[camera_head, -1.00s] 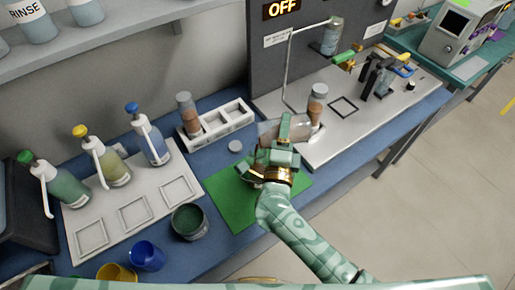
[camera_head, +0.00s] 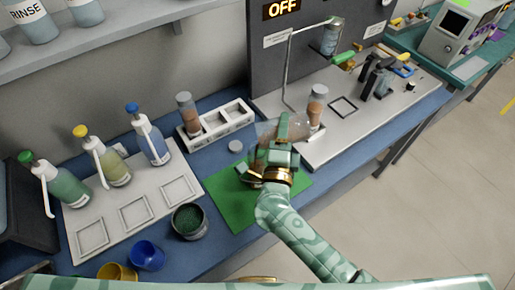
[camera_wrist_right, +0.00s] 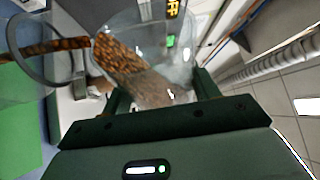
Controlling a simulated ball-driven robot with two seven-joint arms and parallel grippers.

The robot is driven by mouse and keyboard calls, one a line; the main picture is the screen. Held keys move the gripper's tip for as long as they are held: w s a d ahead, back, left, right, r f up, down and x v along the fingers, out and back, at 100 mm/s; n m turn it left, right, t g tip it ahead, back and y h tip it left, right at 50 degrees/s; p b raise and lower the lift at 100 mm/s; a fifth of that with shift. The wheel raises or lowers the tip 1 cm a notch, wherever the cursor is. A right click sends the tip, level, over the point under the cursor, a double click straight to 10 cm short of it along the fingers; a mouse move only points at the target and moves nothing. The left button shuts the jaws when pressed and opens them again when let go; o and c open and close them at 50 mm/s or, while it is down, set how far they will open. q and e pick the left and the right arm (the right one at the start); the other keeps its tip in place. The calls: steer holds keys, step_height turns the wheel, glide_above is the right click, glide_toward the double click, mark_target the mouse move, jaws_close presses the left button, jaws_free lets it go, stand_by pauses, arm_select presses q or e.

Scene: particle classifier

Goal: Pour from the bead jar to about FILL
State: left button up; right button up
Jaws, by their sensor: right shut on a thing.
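My right gripper (camera_head: 283,135) is shut on a clear jar (camera_head: 297,133), held tilted over the green mat's far edge. In the right wrist view the jar (camera_wrist_right: 185,45) holds brown-orange beads (camera_wrist_right: 122,60) banked to one side, with greyer ones near the gripper. A brown band of beads (camera_wrist_right: 45,48) runs left from the jar, like a stream. Where it lands is unclear. A vial with brown contents (camera_head: 317,107) stands upright on the white platform, just beyond the jar. I cannot make out a FILL mark. My left gripper is not in view.
The green mat (camera_head: 230,208) lies below my right arm, with a grey disc (camera_head: 236,147) near it. A white rack (camera_head: 222,120) holds another brown-filled vial (camera_head: 188,112). Pump bottles (camera_head: 112,163), a dark green cup (camera_head: 189,221) and a blue cup (camera_head: 147,256) stand at left.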

mark_target(289, 140)
steer(key=shift+a+r+n+t, duration=0.2)
steer(key=shift+r+n+t, duration=0.1)
steer(key=shift+n, duration=0.3)
stand_by(1.6)
